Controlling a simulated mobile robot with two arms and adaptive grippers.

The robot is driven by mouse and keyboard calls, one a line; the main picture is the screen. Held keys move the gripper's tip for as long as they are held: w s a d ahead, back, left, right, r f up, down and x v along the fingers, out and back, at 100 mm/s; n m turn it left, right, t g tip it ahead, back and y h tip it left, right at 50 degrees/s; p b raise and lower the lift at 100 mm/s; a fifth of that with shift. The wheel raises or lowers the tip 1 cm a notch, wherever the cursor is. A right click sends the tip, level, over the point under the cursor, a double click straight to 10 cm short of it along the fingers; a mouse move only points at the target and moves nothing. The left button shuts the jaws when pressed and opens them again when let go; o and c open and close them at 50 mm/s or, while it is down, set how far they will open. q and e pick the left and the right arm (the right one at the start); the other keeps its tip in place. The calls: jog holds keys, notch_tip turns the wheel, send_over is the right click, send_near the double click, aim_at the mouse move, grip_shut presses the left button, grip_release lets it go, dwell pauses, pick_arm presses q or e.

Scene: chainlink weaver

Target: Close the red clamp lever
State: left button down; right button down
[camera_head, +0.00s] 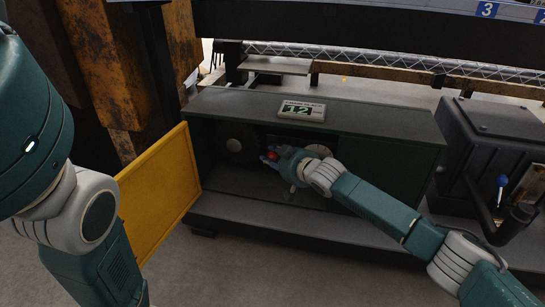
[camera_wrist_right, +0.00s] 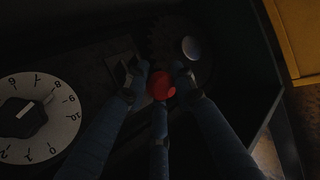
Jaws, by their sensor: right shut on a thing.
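The red clamp lever shows as a red ball knob (camera_head: 272,156) inside the dark green cabinet (camera_head: 385,160). In the right wrist view the red knob (camera_wrist_right: 161,85) sits between my fingers, and the rest of the lever is too dark to make out. My right gripper (camera_head: 267,157) reaches into the cabinet from the right and is shut on the red clamp lever. Its fingers (camera_wrist_right: 158,82) stand on both sides of the knob. My left arm shows at the left edge, but its gripper is out of view.
A white numbered dial (camera_wrist_right: 38,117) with a black knob lies left of my fingers in the right wrist view. A yellow door (camera_head: 160,185) stands open at the cabinet's left. A display reading 12 (camera_head: 302,111) sits on top. A dark machine (camera_head: 490,150) stands to the right.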

jog(key=shift+s+f+n+t, duration=0.2)
jog(key=shift+f+n+t, duration=0.1)
jog(key=shift+f+t, duration=0.15)
jog(key=shift+s+a+f+n+t+b, duration=0.15)
jog(key=shift+f+n+t+b, duration=0.15)
jog(key=shift+f+t+b, duration=0.25)
jog(key=shift+s+f+n+t+y+b, duration=0.1)
jog(key=shift+f+n+t+y+b, duration=0.3)
jog(key=shift+b, duration=0.7)
jog(key=shift+f+n+t+y+b, duration=0.1)
jog(key=shift+n+t+b, duration=0.55)
jog(key=shift+b, duration=0.4)
jog(key=shift+s+f+n+t+y+b, duration=0.1)
jog(key=shift+f+n+t+y+b, duration=0.2)
jog(key=shift+t+b, duration=0.6)
jog(key=shift+r+g, duration=0.1)
jog(key=shift+g, duration=0.15)
